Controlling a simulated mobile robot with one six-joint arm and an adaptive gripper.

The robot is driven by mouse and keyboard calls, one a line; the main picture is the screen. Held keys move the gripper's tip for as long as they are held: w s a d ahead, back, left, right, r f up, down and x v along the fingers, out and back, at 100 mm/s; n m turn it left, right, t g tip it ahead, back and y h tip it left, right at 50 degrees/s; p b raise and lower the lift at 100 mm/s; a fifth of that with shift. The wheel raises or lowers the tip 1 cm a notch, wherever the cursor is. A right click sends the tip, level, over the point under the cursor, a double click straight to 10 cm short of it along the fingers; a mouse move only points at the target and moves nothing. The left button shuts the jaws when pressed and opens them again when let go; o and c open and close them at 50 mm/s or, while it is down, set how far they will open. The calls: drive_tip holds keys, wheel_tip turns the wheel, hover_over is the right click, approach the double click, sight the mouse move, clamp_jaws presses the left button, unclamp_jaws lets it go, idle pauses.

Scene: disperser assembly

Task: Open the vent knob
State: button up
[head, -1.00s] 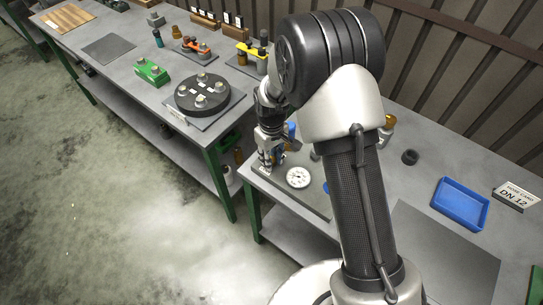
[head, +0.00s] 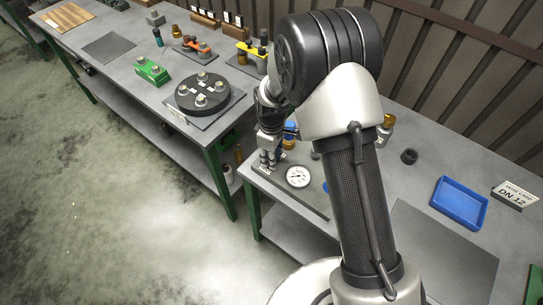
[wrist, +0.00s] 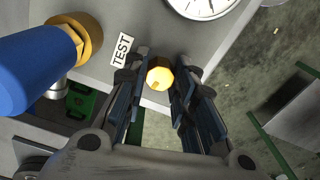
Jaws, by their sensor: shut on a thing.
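The vent knob (wrist: 160,76) is a small round brass piece. It shows in the wrist view between the two fingertips, beside the TEST label (wrist: 122,50). My gripper (wrist: 160,82) is shut on it, with one finger on each side. In the head view my gripper (head: 268,161) points down at the left end of the near bench, left of the white gauge (head: 298,177). The knob is hidden there behind the fingers.
A blue cylinder with a brass hex collar (wrist: 85,36) stands close to the left of my gripper in the wrist view. The gauge dial (wrist: 203,3) is at the top. A blue tray (head: 460,203) lies on the bench's right. The floor left of the bench is clear.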

drive_tip(key=o, duration=1.1)
drive_tip(key=shift+c, duration=0.2)
drive_tip(key=shift+r, duration=0.15)
wheel_tip(320, 180, up, 12)
